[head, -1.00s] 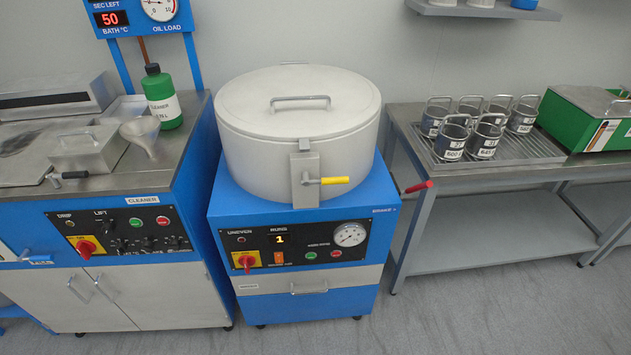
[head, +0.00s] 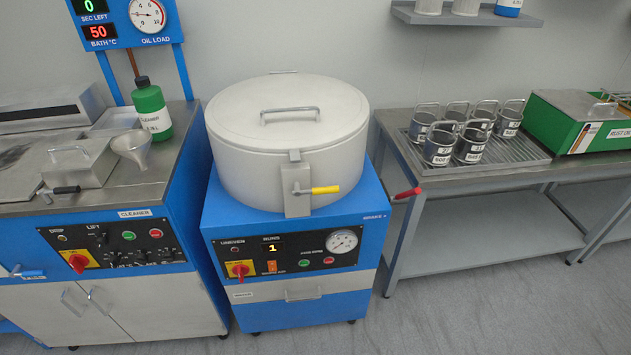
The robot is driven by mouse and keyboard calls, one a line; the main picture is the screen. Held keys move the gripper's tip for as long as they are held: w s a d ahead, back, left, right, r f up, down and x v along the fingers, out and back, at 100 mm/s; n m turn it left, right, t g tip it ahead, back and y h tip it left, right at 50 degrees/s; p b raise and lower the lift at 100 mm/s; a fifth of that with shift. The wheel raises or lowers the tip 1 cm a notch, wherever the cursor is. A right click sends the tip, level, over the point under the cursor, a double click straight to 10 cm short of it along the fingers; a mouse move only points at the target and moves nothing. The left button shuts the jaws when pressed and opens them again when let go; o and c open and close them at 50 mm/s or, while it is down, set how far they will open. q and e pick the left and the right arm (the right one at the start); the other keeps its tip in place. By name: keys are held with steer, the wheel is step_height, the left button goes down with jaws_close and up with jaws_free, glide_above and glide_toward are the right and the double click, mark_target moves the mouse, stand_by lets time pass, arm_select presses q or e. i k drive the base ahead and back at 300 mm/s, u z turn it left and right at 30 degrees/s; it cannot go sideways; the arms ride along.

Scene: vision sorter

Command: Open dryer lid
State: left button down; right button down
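The dryer (head: 280,265) is a blue cabinet with a large round cream drum on top. Its lid (head: 240,112) lies flat and closed on the drum, with a metal bar handle (head: 290,111) on it. A latch plate (head: 296,190) on the drum's front carries a lever with a yellow grip (head: 326,190), which points right and lies level. A red-tipped lever (head: 407,194) sticks out at the dryer's right side by the brake label. Neither of my grippers is in view.
A cleaner machine (head: 110,235) with a green bottle (head: 152,112) and a funnel stands close on the left. A steel table (head: 480,190) on the right holds several labelled baskets (head: 440,145) and a green box (head: 572,125). Floor in front is clear.

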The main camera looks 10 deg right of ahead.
mark_target(281, 105)
steer(key=u, duration=0.05)
steer(key=i, duration=0.35)
steer(key=z, duration=1)
